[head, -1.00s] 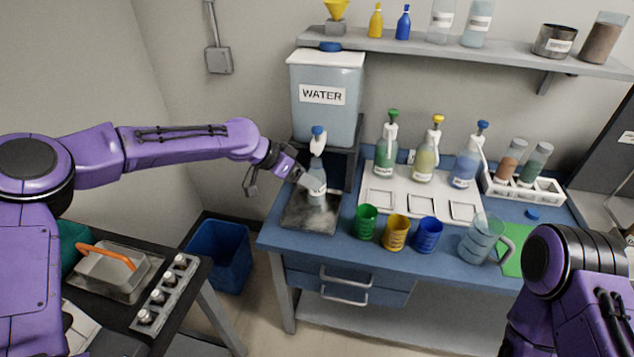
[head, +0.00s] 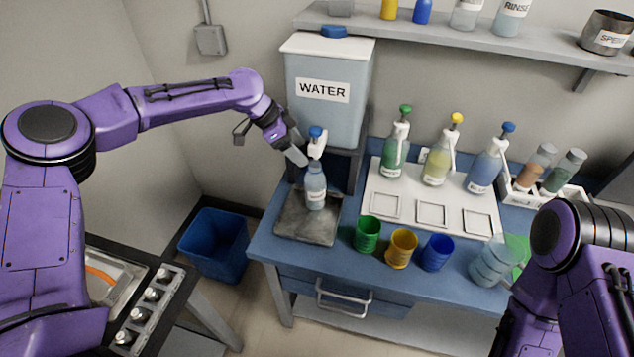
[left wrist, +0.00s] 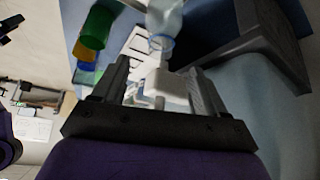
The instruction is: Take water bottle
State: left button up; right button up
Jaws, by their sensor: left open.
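The water bottle (head: 316,188) is clear and bluish with a label. It stands upright on a grey tray (head: 296,232) below the white tap (head: 317,147) with a blue knob, at the front of the WATER tank (head: 312,108). My left gripper (head: 299,153) is open, beside the tap and above and left of the bottle, apart from the bottle. In the left wrist view the white tap shows between the open fingers (left wrist: 158,72), with the bottle (left wrist: 164,18) beyond them. My right gripper is out of view; only my right arm shows.
Green (head: 367,234), yellow (head: 401,248) and blue (head: 437,252) cups stand right of the tray. Behind them are pump bottles on a white board (head: 384,205). A clear jug (head: 492,263) is farther right. A blue bin (head: 214,245) stands on the floor at left.

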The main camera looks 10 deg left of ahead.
aim_at(314, 167)
pick_arm(q)
jog(key=p+x, duration=0.1)
jog(key=x, duration=0.1)
jog(key=p+x, duration=0.1)
jog(key=x, duration=0.1)
jog(key=p+x, duration=0.1)
jog(key=x, duration=0.1)
jog(key=shift+a+f, duration=0.25)
jog(key=shift+f, duration=0.05)
jog(key=shift+d+f, duration=0.25)
jog(key=shift+f, duration=0.15)
grip_shut()
